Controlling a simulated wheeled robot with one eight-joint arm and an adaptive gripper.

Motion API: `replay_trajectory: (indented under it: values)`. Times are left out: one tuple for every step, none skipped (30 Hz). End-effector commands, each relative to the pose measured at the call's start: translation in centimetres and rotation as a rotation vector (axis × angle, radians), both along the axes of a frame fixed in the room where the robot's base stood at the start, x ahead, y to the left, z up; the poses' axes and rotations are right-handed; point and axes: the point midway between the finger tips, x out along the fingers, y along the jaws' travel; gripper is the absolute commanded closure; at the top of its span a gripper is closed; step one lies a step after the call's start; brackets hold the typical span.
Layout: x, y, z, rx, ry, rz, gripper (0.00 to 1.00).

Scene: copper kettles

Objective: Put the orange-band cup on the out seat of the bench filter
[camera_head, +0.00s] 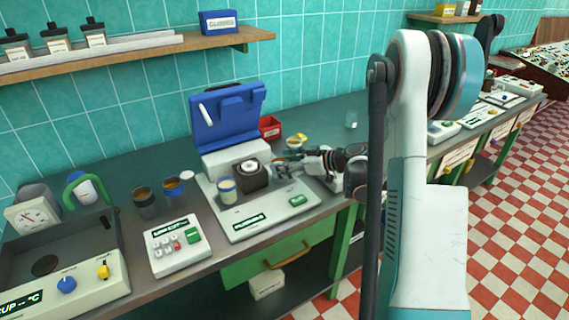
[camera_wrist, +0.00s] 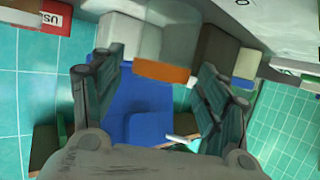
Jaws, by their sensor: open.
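The orange-band cup (camera_wrist: 162,73) shows in the wrist view between and beyond my fingers, its orange band facing me. In the head view a small cup with a yellow-orange top (camera_head: 296,143), probably the same one, stands just behind my gripper (camera_head: 308,158). My gripper also shows in the wrist view (camera_wrist: 160,85); its fingers are apart, with a gap visible on each side of the band. The bench filter (camera_head: 262,215) is a pale base with a raised blue lid (camera_head: 228,118) and a dark block (camera_head: 250,178). I cannot tell which seat is the out seat.
A blue-band cup (camera_head: 227,190) stands on the filter's base, left of the block. Two more cups, one dark (camera_head: 145,203) and one with a blue band (camera_head: 174,189), stand further left. A red bin (camera_head: 270,127) is behind. A keypad box (camera_head: 178,246) stands front left.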

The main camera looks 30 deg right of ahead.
Motion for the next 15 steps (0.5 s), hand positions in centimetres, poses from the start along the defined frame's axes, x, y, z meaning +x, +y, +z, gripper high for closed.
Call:
replay_trajectory:
  values:
    - [0.0, 0.0, 0.0, 0.0, 0.0, 0.0, 0.32]
    - [0.0, 0.0, 0.1, 0.0, 0.0, 0.0, 0.32]
    - [0.0, 0.0, 0.2, 0.0, 0.0, 0.0, 0.32]
    - [0.0, 0.0, 0.3, 0.0, 0.0, 0.0, 0.32]
    - [-0.1, -0.1, 0.4, 0.0, 0.0, -0.001, 0.32]
    - [-0.5, -0.4, 0.6, 0.0, 0.0, -0.002, 0.32]
    - [-0.8, -0.7, 0.7, 0.0, 0.0, -0.003, 0.32]
    - [-1.2, -0.9, 0.9, 0.0, 0.0, -0.003, 0.32]
    - [-1.7, -1.3, 1.2, 0.0, 0.0, -0.003, 0.32]
    - [-2.1, -1.6, 1.4, 0.0, 0.0, -0.004, 0.32]
    - [-2.6, -1.9, 1.6, 0.0, 0.0, -0.004, 0.32]
    - [-3.3, -2.4, 1.9, 0.001, 0.0, -0.004, 0.32]
    - [-3.8, -2.8, 2.2, 0.0, 0.0, -0.004, 0.32]
    - [-4.3, -3.1, 2.4, 0.0, 0.0, -0.004, 0.32]
    - [-5.0, -3.5, 2.7, 0.0, 0.0, -0.003, 0.32]
